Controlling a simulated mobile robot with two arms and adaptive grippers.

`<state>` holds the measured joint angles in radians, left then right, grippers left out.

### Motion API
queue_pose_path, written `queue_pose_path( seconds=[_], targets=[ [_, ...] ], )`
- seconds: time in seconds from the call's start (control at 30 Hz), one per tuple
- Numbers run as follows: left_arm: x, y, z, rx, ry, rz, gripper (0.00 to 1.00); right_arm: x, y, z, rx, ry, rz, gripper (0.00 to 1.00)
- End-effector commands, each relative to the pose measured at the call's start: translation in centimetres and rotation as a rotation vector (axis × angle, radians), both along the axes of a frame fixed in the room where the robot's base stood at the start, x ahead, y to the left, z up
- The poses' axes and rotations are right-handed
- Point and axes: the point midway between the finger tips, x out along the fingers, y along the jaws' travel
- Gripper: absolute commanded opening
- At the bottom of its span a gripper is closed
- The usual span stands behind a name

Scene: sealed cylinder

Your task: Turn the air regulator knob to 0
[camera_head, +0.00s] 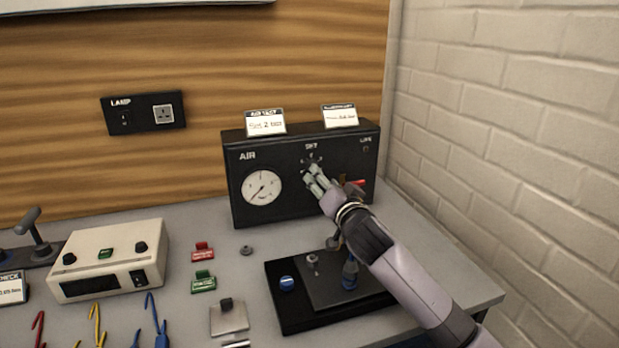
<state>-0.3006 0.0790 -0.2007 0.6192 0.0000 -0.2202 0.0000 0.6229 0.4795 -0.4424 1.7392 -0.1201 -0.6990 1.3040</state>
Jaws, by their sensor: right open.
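The black air regulator box (300,201) stands at the back of the bench, with "AIR" lettering and a white dial gauge (262,188) on its left half. The gauge's needle points to the lower left. The regulator knob lies under the "SET" mark (311,147) and is mostly hidden behind my right gripper. My right gripper (312,170) is open with its fingertips at the knob's place on the box front. I cannot tell whether the fingers touch the knob. A red part (358,182) shows just right of the gripper. My left gripper is not in view.
Two white cards (265,123) stand on top of the box. A black tray (290,318) with small fittings lies below my right arm. A cream instrument box (108,262) and red and green blocks (203,252) sit left. A brick wall (510,150) bounds the right.

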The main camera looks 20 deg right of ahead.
Motion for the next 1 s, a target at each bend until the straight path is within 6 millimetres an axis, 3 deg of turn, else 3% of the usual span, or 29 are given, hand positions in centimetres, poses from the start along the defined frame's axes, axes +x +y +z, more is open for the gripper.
queue_pose_path(
  seconds=[0.43, 0.87, 1.0],
  targets=[
    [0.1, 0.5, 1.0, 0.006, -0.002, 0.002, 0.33, 5.8, 0.1, 0.1, -0.001, 0.0, -0.002, 0.46],
    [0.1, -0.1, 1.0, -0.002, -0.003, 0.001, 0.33, 6.6, 0.2, 0.0, 0.0, 0.0, 0.0, 0.46],
    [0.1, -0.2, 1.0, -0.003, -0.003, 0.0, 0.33, 6.6, 0.2, 0.0, 0.0, 0.0, 0.0, 0.38]
  ],
)
